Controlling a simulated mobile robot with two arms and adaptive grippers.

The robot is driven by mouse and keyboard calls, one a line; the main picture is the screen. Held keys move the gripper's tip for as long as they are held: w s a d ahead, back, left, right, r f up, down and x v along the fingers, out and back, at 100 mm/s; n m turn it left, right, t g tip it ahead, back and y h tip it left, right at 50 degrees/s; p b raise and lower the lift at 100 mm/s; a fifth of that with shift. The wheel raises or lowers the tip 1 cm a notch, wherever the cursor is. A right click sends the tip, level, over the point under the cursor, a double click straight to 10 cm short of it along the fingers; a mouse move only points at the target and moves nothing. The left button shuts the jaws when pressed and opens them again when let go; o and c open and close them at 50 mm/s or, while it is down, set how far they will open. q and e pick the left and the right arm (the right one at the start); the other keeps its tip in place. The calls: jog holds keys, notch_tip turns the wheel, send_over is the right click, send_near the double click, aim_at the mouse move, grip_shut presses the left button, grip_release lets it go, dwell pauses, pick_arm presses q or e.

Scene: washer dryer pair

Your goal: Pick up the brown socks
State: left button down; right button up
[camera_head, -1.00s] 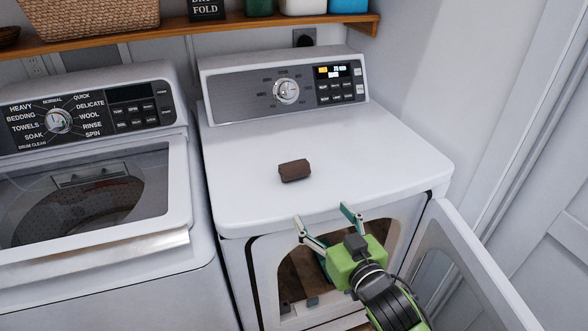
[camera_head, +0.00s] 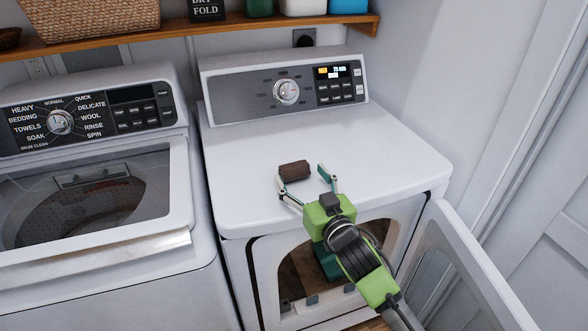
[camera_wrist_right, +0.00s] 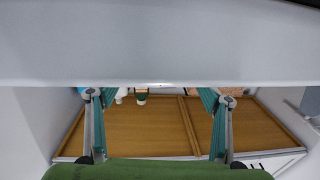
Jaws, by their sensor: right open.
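The brown socks (camera_head: 295,170) are a small dark brown roll lying on the white dryer top (camera_head: 390,170). My right gripper (camera_head: 300,173) is open at the near side of the socks, with one fingertip near their left end and the other a little beyond their right end. I cannot tell whether either finger touches them. In the right wrist view the two teal fingers (camera_wrist_right: 155,98) are spread apart, and the socks do not show there. My left gripper is not in view.
The dryer's control panel (camera_head: 290,88) rises behind the socks. Its open door (camera_head: 470,265) stands at the right. The washer (camera_head: 95,275) is at the left. A wooden shelf (camera_head: 225,27) with a wicker basket (camera_head: 90,15) hangs above. The dryer top around the socks is clear.

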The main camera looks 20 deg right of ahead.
aim_at(296, 167)
jog(key=w, duration=0.4)
jog(key=shift+w+a+p, duration=0.15)
jog(key=shift+p, duration=0.15)
jog(key=c, duration=1)
jog(key=shift+r, duration=0.15)
